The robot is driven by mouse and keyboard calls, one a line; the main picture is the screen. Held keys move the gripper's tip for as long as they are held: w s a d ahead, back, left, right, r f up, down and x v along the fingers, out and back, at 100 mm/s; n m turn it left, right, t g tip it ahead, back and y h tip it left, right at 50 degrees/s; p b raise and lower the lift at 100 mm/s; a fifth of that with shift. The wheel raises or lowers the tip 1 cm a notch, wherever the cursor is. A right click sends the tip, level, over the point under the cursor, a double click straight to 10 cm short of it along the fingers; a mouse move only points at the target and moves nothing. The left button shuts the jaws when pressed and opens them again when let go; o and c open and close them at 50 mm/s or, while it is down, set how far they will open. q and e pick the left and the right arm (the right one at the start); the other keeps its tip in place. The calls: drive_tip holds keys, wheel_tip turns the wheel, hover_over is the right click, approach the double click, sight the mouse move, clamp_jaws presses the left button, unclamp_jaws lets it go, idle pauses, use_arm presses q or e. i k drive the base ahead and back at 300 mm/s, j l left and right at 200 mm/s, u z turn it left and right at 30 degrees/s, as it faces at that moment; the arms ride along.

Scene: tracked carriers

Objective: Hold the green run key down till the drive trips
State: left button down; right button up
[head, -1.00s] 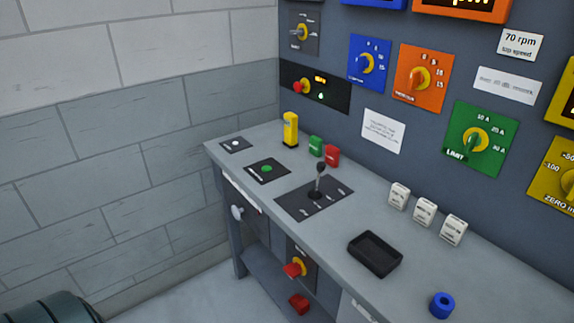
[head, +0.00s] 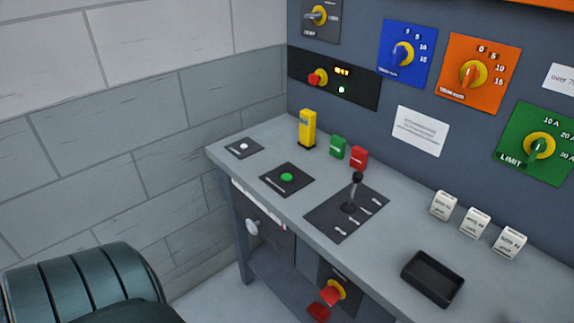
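A green round key (head: 287,177) sits on a black square plate (head: 300,188) on the left part of the grey bench top. Nothing touches it. On the wall panel above, a black strip (head: 358,93) carries a red-and-yellow knob (head: 318,77), a small amber display (head: 342,71) and a small pale light (head: 341,90). The display's text is too small to read. A dark green ribbed, rounded part, seemingly of my own arm, shows at lower left. Neither gripper shows in the head view.
A black lever (head: 352,193) stands upright right of the key. Behind are a yellow post (head: 307,129), a green block (head: 338,147) and a red block (head: 358,158). A black tray (head: 432,279) and several white blocks (head: 475,222) lie to the right. A white button (head: 244,146) is at the left.

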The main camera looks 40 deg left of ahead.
sight(286, 177)
drive_tip(key=j+z, duration=0.1)
drive_tip(key=j, duration=1.85)
